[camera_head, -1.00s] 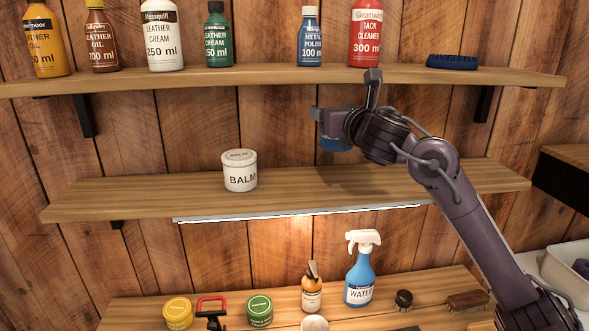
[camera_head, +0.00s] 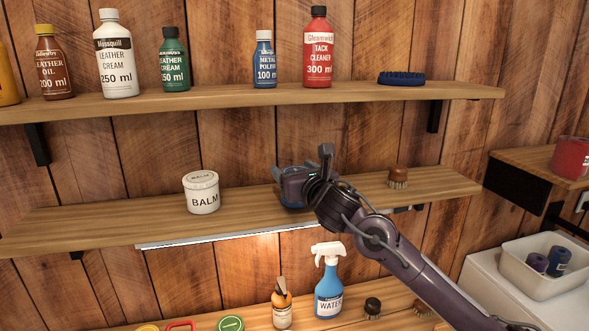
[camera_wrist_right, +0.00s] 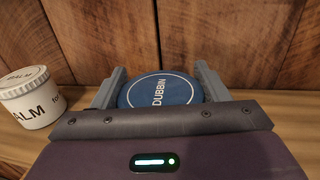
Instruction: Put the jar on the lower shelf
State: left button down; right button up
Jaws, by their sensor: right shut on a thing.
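The jar (camera_wrist_right: 160,92) has a round blue lid reading DUBBIN. My right gripper (camera_wrist_right: 159,80) is shut on it, one finger on each side, in the right wrist view. In the head view the right gripper (camera_head: 300,178) is over the lower shelf (camera_head: 110,222), right of the white BALM tin. The dark blue jar (camera_head: 291,198) shows partly below and behind the fingers, at about the height of the shelf board. I cannot tell if its base touches the board. My left gripper is not in view.
The BALM tin (camera_head: 201,193) stands to the left and a brush (camera_head: 397,177) to the right on the lower shelf. A spray bottle (camera_head: 328,283) stands on the bench below.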

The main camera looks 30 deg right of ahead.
jog(key=o, duration=1.3)
pick_arm(q)
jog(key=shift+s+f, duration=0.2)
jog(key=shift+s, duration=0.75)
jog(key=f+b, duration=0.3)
jog(key=b, duration=0.1)
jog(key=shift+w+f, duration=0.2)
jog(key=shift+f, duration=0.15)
pick_arm(e)
jog(key=s, duration=0.8)
jog(key=s+a, duration=0.1)
jog(key=s, duration=0.3)
jog(key=shift+a, duration=0.1)
